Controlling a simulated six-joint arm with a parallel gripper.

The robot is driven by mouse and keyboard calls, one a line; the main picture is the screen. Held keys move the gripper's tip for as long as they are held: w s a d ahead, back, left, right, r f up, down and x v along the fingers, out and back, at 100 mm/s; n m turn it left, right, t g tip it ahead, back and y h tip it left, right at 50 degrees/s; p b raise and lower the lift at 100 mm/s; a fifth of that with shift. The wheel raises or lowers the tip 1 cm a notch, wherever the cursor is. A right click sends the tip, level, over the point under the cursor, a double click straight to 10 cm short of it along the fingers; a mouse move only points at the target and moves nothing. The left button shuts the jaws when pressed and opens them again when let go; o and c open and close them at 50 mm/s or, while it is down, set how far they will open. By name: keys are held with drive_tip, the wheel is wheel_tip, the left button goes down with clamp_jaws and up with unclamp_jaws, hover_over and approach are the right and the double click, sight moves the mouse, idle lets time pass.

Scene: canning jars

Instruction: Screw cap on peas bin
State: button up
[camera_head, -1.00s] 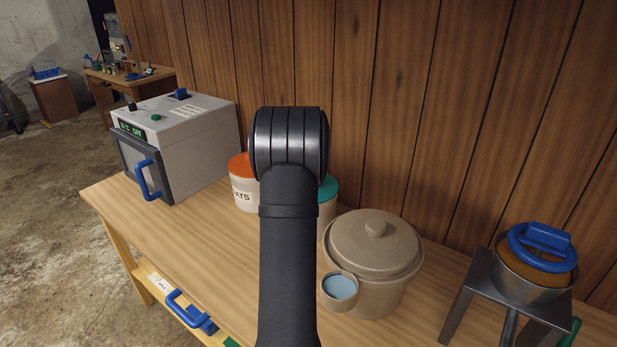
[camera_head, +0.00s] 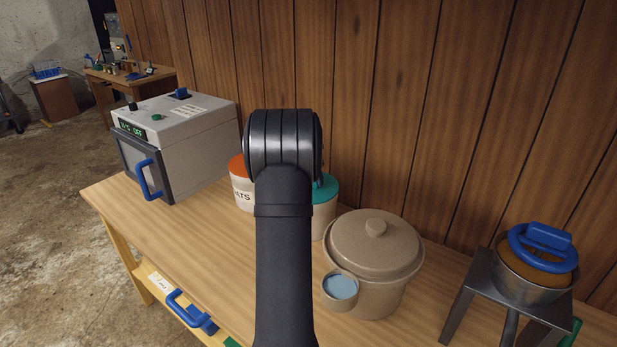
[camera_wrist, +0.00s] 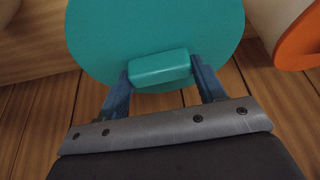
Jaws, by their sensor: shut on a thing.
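A teal cap (camera_head: 325,188) sits on a pale bin (camera_head: 323,219) on the bench, partly hidden behind my arm in the head view. The bin's label is hidden, so I cannot tell whether it is the peas bin. In the wrist view the teal cap (camera_wrist: 155,30) is a flat disc with a raised bar handle (camera_wrist: 159,68). My gripper (camera_wrist: 160,75) is shut on that handle, one blue finger at each end. My arm hides the gripper in the head view. I cannot tell how far the cap is threaded.
An orange-capped bin (camera_head: 240,185) with lettering ending in "ATS" stands just left, close by. A beige lidded crock (camera_head: 375,255) with a small blue-filled cup (camera_head: 340,288) is to the right. A metal stand (camera_head: 490,300) holds a blue-handled pot (camera_head: 535,275). A grey oven box (camera_head: 185,145) is at left.

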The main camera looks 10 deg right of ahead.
drive_tip(key=o, duration=1.1)
drive_tip(key=shift+d, duration=0.1)
drive_tip(key=shift+o, duration=0.2)
drive_tip(key=v, duration=1.7)
drive_tip(key=shift+r, duration=0.2)
drive_tip(key=shift+s+f, duration=0.1)
drive_tip(key=x, duration=1.7)
drive_tip(key=shift+f, duration=0.2)
drive_tip(key=shift+r+n, duration=0.1)
drive_tip(key=shift+n, duration=0.5)
